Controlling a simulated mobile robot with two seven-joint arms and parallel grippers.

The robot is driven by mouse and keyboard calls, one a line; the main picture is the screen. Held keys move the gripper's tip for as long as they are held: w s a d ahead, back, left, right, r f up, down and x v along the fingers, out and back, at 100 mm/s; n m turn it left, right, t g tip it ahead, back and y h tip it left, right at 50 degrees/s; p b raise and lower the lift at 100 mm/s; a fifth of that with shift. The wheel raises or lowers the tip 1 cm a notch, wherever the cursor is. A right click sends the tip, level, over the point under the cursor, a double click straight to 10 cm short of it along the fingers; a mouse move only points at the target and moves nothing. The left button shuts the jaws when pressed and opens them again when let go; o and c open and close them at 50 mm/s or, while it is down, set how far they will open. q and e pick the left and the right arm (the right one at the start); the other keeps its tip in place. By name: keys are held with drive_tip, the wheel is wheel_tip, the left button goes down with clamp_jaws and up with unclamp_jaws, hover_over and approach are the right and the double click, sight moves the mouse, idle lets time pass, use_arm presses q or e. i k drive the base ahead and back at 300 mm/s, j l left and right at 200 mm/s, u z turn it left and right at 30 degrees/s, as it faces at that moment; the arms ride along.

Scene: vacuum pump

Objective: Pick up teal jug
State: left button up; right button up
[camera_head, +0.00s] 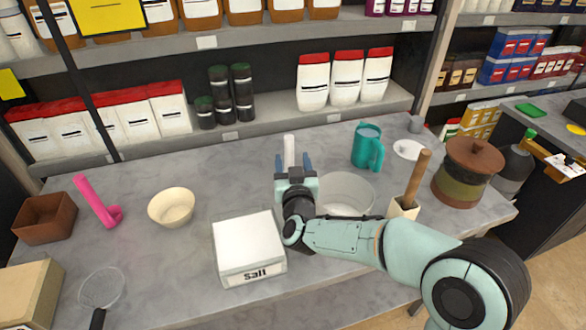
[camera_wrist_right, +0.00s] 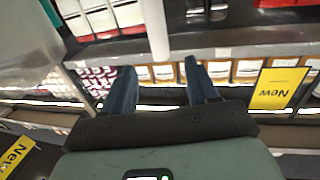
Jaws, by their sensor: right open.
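The teal jug (camera_head: 367,148) stands upright at the back right of the grey counter, with its handle toward the right front. My right gripper (camera_head: 293,163) is over the counter to the left of the jug, with a clear gap between them. Its two blue fingers are apart. In the right wrist view the gripper (camera_wrist_right: 160,85) also shows open fingers with nothing gripped. My left gripper is not in view.
A clear bowl (camera_head: 346,192) sits between my right arm and the jug. A white dish (camera_head: 408,150), a wooden pestle (camera_head: 418,175) and a brown lidded pot (camera_head: 467,168) stand right of it. A white Salt box (camera_head: 249,245) is in front. Stocked shelves rise behind.

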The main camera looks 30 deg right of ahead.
sight(366, 144)
drive_tip(key=k, duration=1)
